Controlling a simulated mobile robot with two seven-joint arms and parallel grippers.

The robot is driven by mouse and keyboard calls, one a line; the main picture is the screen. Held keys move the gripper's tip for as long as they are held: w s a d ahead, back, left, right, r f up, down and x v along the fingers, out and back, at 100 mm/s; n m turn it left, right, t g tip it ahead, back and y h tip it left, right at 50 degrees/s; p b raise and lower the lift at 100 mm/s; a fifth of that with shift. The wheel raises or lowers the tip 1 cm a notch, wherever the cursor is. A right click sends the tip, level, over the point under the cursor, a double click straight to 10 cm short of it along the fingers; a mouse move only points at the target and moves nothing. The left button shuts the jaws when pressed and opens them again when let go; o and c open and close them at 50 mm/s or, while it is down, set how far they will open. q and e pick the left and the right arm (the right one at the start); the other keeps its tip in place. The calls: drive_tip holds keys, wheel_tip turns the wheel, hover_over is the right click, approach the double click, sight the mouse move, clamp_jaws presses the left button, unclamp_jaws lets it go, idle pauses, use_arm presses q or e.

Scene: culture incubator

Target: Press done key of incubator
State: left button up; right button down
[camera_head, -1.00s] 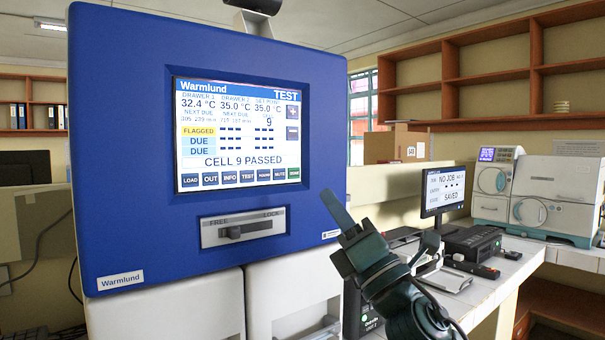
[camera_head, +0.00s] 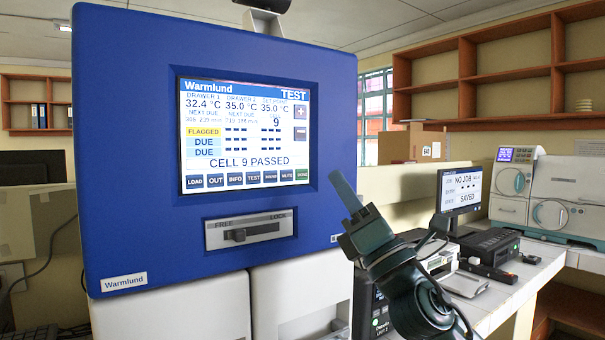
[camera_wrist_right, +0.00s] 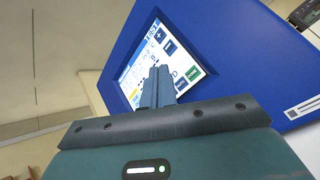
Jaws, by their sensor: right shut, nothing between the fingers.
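The blue Warmlund incubator (camera_head: 130,130) fills the left and middle of the head view. Its lit screen (camera_head: 245,140) reads TEST and CELL 9 PASSED, with a row of keys along the bottom. The green key (camera_head: 304,175) at the right end of that row is the done key, its label small. My right gripper (camera_head: 336,178) is shut and empty, its fingertips just right of the screen in the picture and apparently in front of the panel. In the right wrist view the shut fingers (camera_wrist_right: 158,80) overlap the screen (camera_wrist_right: 140,60), with the green key (camera_wrist_right: 193,73) beside them.
A FREE/LOCK slider (camera_head: 250,230) sits below the screen. To the right, a bench (camera_head: 500,290) carries a small monitor (camera_head: 460,187), dark devices (camera_head: 485,245) and a white analyser (camera_head: 570,190). Open air lies in front of the screen.

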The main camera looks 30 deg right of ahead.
drive_tip(key=shift+w+a, duration=0.15)
drive_tip(key=shift+w, duration=1.5)
drive_tip(key=shift+w+a, duration=0.15)
drive_tip(key=shift+w, duration=1.5)
drive_tip(key=shift+w, duration=0.45)
drive_tip(key=shift+w, duration=0.3)
drive_tip(key=shift+s, duration=0.75)
drive_tip(key=shift+s, duration=0.1)
drive_tip(key=shift+s+d, duration=0.2)
drive_tip(key=shift+s, duration=2.2)
